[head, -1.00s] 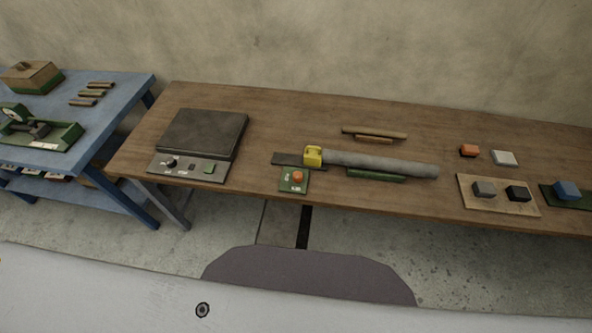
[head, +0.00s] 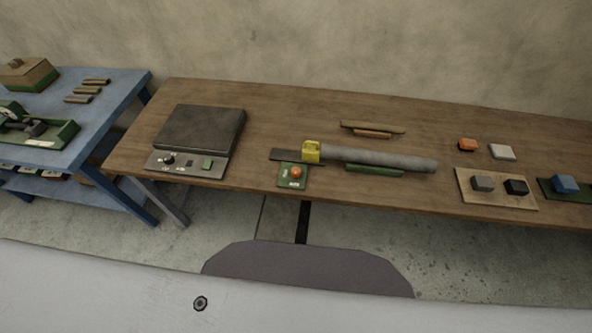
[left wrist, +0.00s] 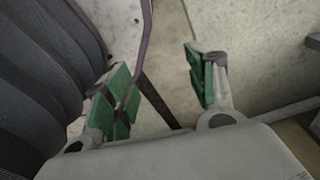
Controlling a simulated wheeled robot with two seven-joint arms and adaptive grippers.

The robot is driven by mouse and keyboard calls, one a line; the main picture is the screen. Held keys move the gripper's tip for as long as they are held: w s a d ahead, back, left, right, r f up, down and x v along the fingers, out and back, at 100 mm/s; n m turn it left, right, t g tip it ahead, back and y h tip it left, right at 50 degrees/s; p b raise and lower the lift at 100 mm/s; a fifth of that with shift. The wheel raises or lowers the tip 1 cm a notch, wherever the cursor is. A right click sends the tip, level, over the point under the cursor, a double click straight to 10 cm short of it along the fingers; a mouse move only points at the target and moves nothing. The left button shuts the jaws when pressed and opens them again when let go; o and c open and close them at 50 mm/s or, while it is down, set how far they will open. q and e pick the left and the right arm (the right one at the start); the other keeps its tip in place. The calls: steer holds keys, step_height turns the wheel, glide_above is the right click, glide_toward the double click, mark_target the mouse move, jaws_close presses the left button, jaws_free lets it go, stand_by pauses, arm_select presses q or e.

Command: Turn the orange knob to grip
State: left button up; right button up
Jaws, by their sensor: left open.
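The orange knob (head: 296,172) sits on a small green plate (head: 286,183) with white labels, near the front edge of the wooden table. The labels are too small to read. Just behind it, a yellow clamp piece (head: 311,151) surrounds the left end of a long grey roll (head: 380,158). My left gripper (left wrist: 160,90) shows only in the left wrist view. Its green-padded fingers are apart with nothing between them, over bare floor, away from the knob. My right gripper is in neither view.
A dark flat plate (head: 200,129) with a control panel (head: 187,164) stands left on the wooden table (head: 260,109). A blue table (head: 110,95) stands further left. The table's front edge faces me.

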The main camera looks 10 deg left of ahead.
arm_select(q)
steer(key=w+d+r+t+h+b, duration=0.1)
steer(key=w+d+r, duration=0.3)
steer(key=w+r, duration=0.55)
steer(key=w+d+r, duration=0.5)
steer(key=w+r, duration=0.2)
steer(key=w, duration=0.5)
steer(key=w+d+r+m+h, duration=0.1)
steer(key=w+d+r+m, duration=0.3)
steer(key=r, duration=0.6)
steer(key=w+d+r+g+b, duration=0.1)
steer(key=w+d+r, duration=0.2)
steer(key=d+r, duration=0.5)
steer(key=w+d+r+m+h, duration=0.1)
steer(key=w+d+r+m, duration=0.15)
steer(key=r, duration=0.95)
steer(key=w+a+r+g+y, duration=0.1)
steer(key=w+a+r+y, duration=0.2)
steer(key=w+a+r, duration=0.2)
steer(key=shift+w+a+r+g, duration=0.25)
steer(key=shift+w+r, duration=0.75)
steer(key=shift+w, duration=1.1)
steer(key=shift+d+m, duration=0.1)
steer(key=shift+m, duration=0.15)
steer(key=shift+f, duration=0.1)
